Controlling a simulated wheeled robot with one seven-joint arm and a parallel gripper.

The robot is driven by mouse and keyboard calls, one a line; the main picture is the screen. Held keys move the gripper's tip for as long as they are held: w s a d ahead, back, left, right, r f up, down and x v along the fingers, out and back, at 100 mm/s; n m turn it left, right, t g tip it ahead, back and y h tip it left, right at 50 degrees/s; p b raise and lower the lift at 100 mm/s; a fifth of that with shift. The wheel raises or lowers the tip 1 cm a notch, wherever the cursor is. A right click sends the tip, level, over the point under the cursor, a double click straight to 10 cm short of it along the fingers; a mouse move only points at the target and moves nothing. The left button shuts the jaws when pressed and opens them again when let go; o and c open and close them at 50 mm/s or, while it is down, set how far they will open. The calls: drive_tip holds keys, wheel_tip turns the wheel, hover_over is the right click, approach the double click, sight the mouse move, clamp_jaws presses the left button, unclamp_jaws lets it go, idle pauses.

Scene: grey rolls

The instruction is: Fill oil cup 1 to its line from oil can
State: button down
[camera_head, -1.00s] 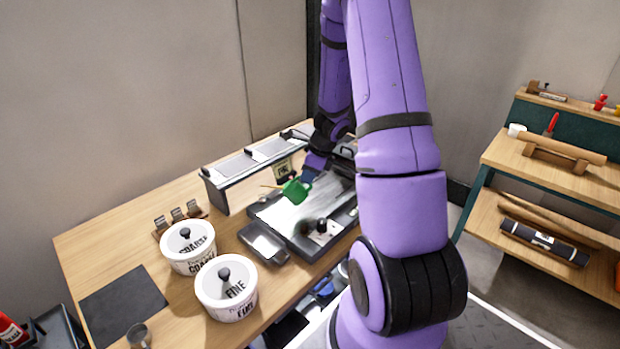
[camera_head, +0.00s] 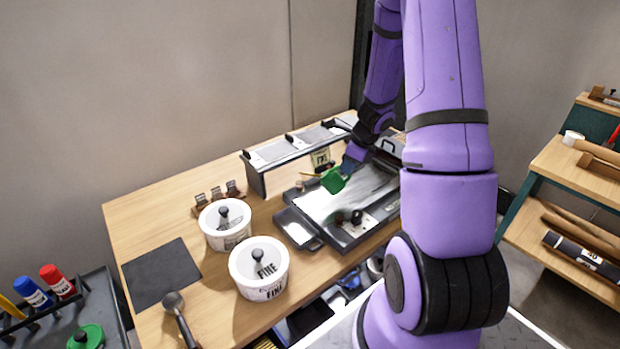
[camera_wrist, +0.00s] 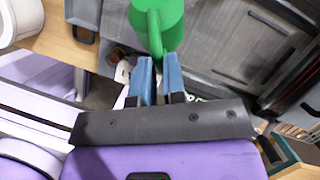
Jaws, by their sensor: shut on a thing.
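The green oil can (camera_head: 333,180) is held over the dark grey machine bed (camera_head: 353,236), near the low long rack behind it. In the wrist view the can (camera_wrist: 160,17) shows at the top, with its narrow green handle between the blue fingers. My gripper (camera_wrist: 158,66) is shut on the oil can; in the head view my gripper (camera_head: 350,164) is small and partly covered by the can. I cannot make out which thing is oil cup 1, nor any fill line.
A long rack (camera_head: 256,182) with black knobs stands at the back. White tubs marked FINE (camera_head: 261,281) and another tub (camera_head: 225,238) stand at front left. A black mat (camera_head: 160,272) and a scoop (camera_head: 176,307) lie left. Shelves (camera_head: 575,170) stand at right.

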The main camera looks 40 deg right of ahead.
drive_tip(key=shift+s+d+f+t+y, duration=0.1)
drive_tip(key=shift+s+f+t+y, duration=0.2)
drive_tip(key=shift+f, duration=0.45)
drive_tip(key=shift+w+f+t+y, duration=0.1)
drive_tip(key=shift+f+t+y, duration=0.95)
drive_tip(key=shift+f+t, duration=0.6)
drive_tip(key=shift+w+f+t+y, duration=0.1)
drive_tip(key=shift+f+t+y, duration=1.1)
drive_tip(key=shift+t, duration=0.75)
drive_tip(key=shift+f+h, duration=0.1)
drive_tip(key=shift+h, duration=0.15)
